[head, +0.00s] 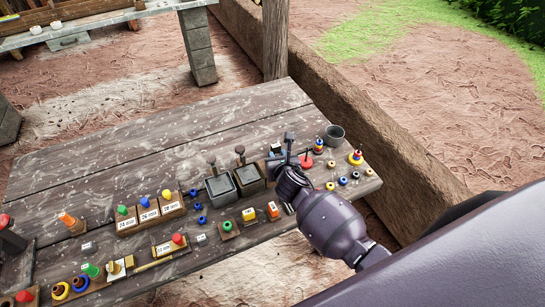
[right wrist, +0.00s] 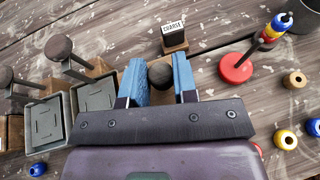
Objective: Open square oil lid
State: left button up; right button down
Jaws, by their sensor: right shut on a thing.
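Two square grey oil boxes, the left one (head: 221,188) and the right one (head: 250,181), stand side by side on the table. Each has a flat grey lid with a dark upright handle; both lids look seated. In the right wrist view they are at the left (right wrist: 38,121) (right wrist: 95,95). My right gripper (right wrist: 160,80) is to the right of both boxes, its blue fingers shut on a dark round knob (right wrist: 160,74). What the knob is attached to is hidden below the gripper. My left gripper is not in view.
A block labelled COARSE (right wrist: 174,40) stands just beyond the fingers. A red disc (right wrist: 236,68), a peg with coloured rings (right wrist: 276,28), a grey cup (head: 335,134) and several loose rings are to the right. Labelled blocks (head: 148,212) and small pieces crowd the left; the table's back is clear.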

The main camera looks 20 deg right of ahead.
jog(key=c, duration=0.9)
grip_release()
jog(key=p+v, duration=0.1)
jog(key=v, duration=0.9)
jog(key=shift+s+r, duration=0.2)
jog(key=shift+s, duration=0.15)
jog(key=shift+a, duration=0.1)
